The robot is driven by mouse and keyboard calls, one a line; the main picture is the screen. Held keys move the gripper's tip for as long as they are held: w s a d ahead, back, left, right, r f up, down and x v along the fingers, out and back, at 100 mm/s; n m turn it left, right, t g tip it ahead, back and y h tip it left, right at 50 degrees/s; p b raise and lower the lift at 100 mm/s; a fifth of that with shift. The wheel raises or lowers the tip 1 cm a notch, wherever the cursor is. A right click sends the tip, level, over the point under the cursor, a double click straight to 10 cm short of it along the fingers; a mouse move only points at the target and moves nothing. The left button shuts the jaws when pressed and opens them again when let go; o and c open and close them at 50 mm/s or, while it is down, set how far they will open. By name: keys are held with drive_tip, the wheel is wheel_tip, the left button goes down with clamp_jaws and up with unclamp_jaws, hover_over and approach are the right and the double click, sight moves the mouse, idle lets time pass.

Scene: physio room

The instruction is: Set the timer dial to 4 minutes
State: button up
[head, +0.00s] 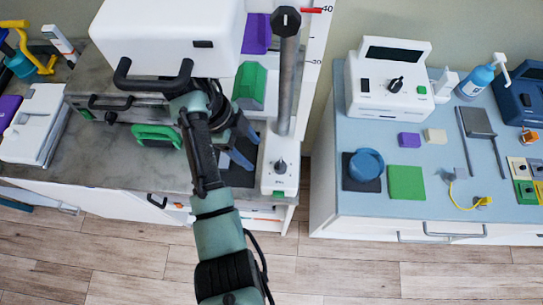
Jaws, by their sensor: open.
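Several knobs are in the head view, and I cannot tell for sure which is the timer dial. A dark dial (280,165) sits on the white base (279,185) of an upright grey post; its markings are too small to read. My wrist and arm partly hide the gripper.
A white cabinet with a black handle (153,80) stands behind my arm. The grey post (288,85) rises close to my gripper's right. A green block (249,83) and a green-handled item (157,134) lie nearby. A floor gap separates the counter from the right table (440,222).

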drive_tip(key=w+a, duration=0.1)
drive_tip(key=a, duration=0.6)
drive_tip(key=shift+a+b, duration=0.15)
drive_tip(key=shift+b, duration=0.25)
